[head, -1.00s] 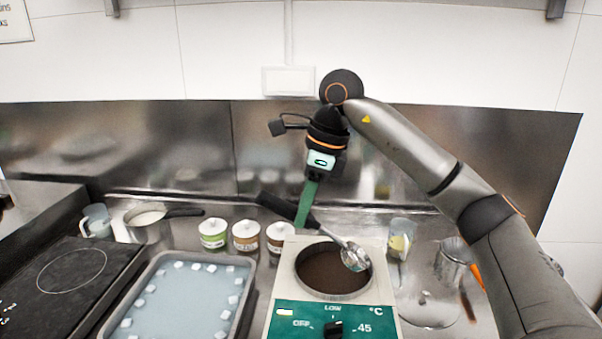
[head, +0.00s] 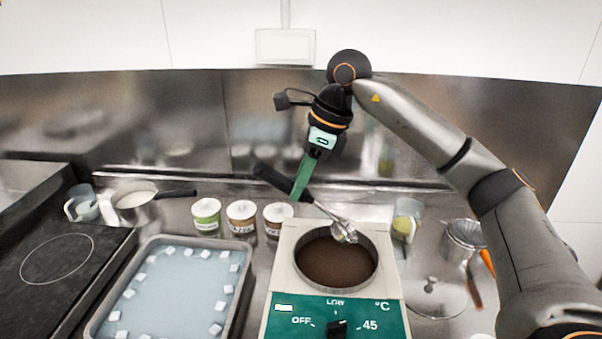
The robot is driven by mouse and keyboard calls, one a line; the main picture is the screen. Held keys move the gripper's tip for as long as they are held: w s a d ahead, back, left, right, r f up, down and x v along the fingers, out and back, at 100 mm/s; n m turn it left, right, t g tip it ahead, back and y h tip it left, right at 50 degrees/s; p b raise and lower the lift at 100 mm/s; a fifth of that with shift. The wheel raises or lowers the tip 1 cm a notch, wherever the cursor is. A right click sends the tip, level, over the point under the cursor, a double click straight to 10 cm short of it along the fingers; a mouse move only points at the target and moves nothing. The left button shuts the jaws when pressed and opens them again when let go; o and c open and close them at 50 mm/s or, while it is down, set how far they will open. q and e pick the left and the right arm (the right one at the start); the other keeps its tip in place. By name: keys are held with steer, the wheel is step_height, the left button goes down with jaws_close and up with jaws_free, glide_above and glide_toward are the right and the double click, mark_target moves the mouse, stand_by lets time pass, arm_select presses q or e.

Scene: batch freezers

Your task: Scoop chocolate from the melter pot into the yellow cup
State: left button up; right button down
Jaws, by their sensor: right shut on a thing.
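The melter (head: 283,277) has a white top, a green front panel and a round pot holding dark brown chocolate (head: 335,263). My right gripper (head: 302,184) is shut on the black handle of a metal scoop (head: 343,232). The scoop tilts down to the right, and its bowl is over the far right part of the pot, seemingly above the chocolate. I cannot tell what the bowl holds. A clear cup with yellowish contents (head: 404,229), perhaps the yellow cup, stands right of the melter. My left gripper is not in view.
A tray of pale blue liquid with white cubes (head: 240,300) lies left of the melter. Several lidded jars (head: 241,217) stand behind it. A saucepan (head: 137,208), a clear jug (head: 82,204) and a black hob (head: 60,270) are at left. A metal strainer (head: 462,240) is at right.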

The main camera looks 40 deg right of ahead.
mark_target(304, 190)
step_height(304, 190, down, 2)
steer(key=shift+w+f, duration=0.1)
steer(key=f+b, duration=0.1)
steer(key=d+f+b, duration=0.1)
steer(key=f+b, duration=0.1)
steer(key=s+f+b, duration=0.1)
steer(key=f+b, duration=0.1)
steer(key=shift+d+f, duration=0.15)
steer(key=shift+f, duration=0.1)
steer(key=shift+s+d+b, duration=0.9)
steer(key=shift+s+d, duration=0.1)
steer(key=shift+d, duration=0.1)
steer(key=shift+r+p, duration=0.25)
steer(key=shift+p, duration=0.1)
steer(key=shift+a+f+p, duration=0.15)
steer(key=shift+p, duration=0.25)
steer(key=shift+w+a+r+g+h+p, duration=0.55)
steer(key=shift+r+p, duration=0.2)
steer(key=shift+p, duration=0.6)
steer(key=shift+w+a+r+g+h+p, duration=0.4)
steer(key=shift+w+a+r+p, duration=0.3)
steer(key=shift+p, duration=0.6)
steer(key=shift+a+r, duration=0.15)
steer(key=shift+a, duration=0.05)
steer(key=shift+w+a+f+g+h, duration=0.2)
steer(key=shift+w+a+g+h, duration=0.95)
steer(key=shift+h, duration=0.5)
